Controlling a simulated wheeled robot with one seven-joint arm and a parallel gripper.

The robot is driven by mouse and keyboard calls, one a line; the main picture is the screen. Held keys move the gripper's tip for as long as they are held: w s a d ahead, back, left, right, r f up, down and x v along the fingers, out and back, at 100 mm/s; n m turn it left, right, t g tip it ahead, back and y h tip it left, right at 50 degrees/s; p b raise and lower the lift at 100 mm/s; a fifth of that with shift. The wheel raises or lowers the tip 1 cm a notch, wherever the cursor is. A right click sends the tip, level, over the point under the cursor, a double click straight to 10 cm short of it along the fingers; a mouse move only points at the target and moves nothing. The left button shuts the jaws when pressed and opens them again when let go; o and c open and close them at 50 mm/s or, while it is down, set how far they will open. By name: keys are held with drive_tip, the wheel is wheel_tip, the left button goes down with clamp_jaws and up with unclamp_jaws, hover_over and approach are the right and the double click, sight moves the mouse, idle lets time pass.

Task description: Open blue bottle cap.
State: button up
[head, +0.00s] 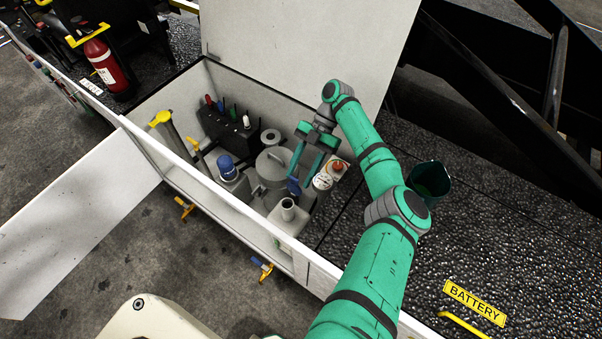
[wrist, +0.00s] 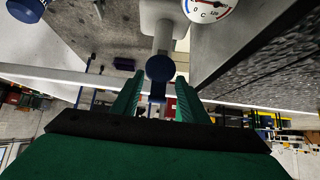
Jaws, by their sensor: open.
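The blue bottle cap (head: 226,163) sits on a pale bottle (head: 236,184) inside the open compartment in the head view. A ribbed blue cap (wrist: 26,8) at the top left edge of the wrist view looks like the same one. My gripper (head: 305,178) is open, to the right of the capped bottle and apart from it. In the wrist view, a round blue knob (wrist: 160,68) on a grey pipe fitting (wrist: 163,32) appears between the fingertips of my gripper (wrist: 157,86). I cannot tell whether they touch. The knob seems to match a blue part (head: 293,187) in the head view.
A round-lidded grey tank (head: 272,165), a dial gauge (head: 322,181) and an uncapped bottle neck (head: 288,207) crowd the compartment. Its raised white lid (head: 310,45) stands behind.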

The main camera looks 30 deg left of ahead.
drive_tip(key=v, duration=1)
drive_tip(key=shift+w+d, duration=0.2)
drive_tip(key=shift+s+a+r, duration=0.1)
drive_tip(key=shift+r, duration=0.05)
